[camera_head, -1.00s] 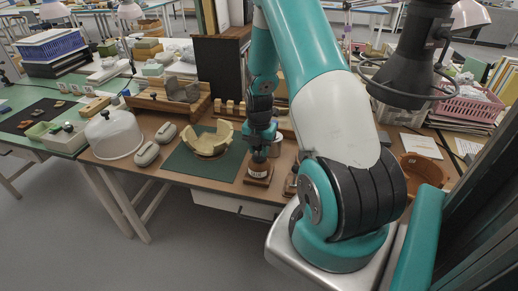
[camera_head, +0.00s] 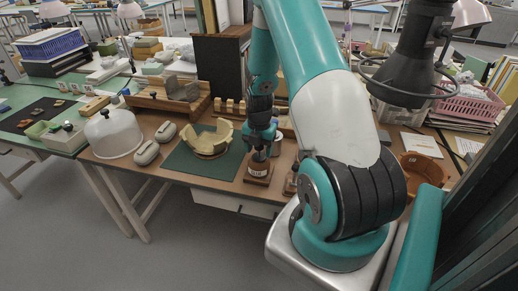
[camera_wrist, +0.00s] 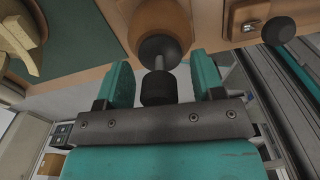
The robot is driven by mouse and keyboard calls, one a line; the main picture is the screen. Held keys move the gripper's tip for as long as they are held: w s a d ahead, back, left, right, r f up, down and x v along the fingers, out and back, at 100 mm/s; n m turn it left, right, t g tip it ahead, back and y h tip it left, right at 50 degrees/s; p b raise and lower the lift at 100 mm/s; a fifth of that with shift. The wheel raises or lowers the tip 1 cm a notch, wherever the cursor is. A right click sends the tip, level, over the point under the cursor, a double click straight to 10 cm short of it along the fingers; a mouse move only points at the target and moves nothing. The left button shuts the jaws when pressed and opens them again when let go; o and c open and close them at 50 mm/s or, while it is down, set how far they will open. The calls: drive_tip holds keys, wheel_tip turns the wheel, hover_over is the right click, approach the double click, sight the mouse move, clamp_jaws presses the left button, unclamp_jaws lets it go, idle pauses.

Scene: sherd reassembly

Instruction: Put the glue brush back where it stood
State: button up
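The glue brush shows in the wrist view as a black handle end (camera_wrist: 158,88) with a short pale shaft. It leads to a dark collar at the mouth of a round brown jar (camera_wrist: 160,14); whether it is fully seated there I cannot tell. My gripper (camera_wrist: 162,80) has its two teal fingers apart, one on each side of the handle, with a visible gap on both sides. In the head view my gripper (camera_head: 259,148) is just above the jar with a white label (camera_head: 257,173), which stands on a small wooden base (camera_head: 258,181). The brush is mostly hidden there.
A pale, partly assembled vessel (camera_head: 208,141) stands on a green mat (camera_head: 187,167) left of the jar. A small wooden block with a black knob (camera_wrist: 278,31) is close by on the right. A wooden rack (camera_head: 232,108) stands behind. The table's front edge is close.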

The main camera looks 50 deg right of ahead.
wheel_tip(320, 180, up, 18)
drive_tip(key=b, duration=0.1)
drive_tip(key=shift+f, duration=0.25)
drive_tip(key=shift+a, duration=0.1)
idle(0.6)
drive_tip(key=s+a+r+m+t+y, duration=0.1)
drive_tip(key=a+r+m, duration=0.2)
drive_tip(key=a, duration=0.9)
drive_tip(key=a+r+m+y, duration=0.1)
drive_tip(key=a+r+m, duration=0.25)
drive_tip(key=a, duration=0.75)
drive_tip(key=s+a+r+m+g+y, duration=0.1)
drive_tip(key=s+a+m, duration=0.6)
drive_tip(key=s+a, duration=0.7)
drive_tip(key=shift+s+a+r+m+y, duration=0.15)
drive_tip(key=shift+a+r+m+y, duration=0.2)
drive_tip(key=shift+a+r+y, duration=0.35)
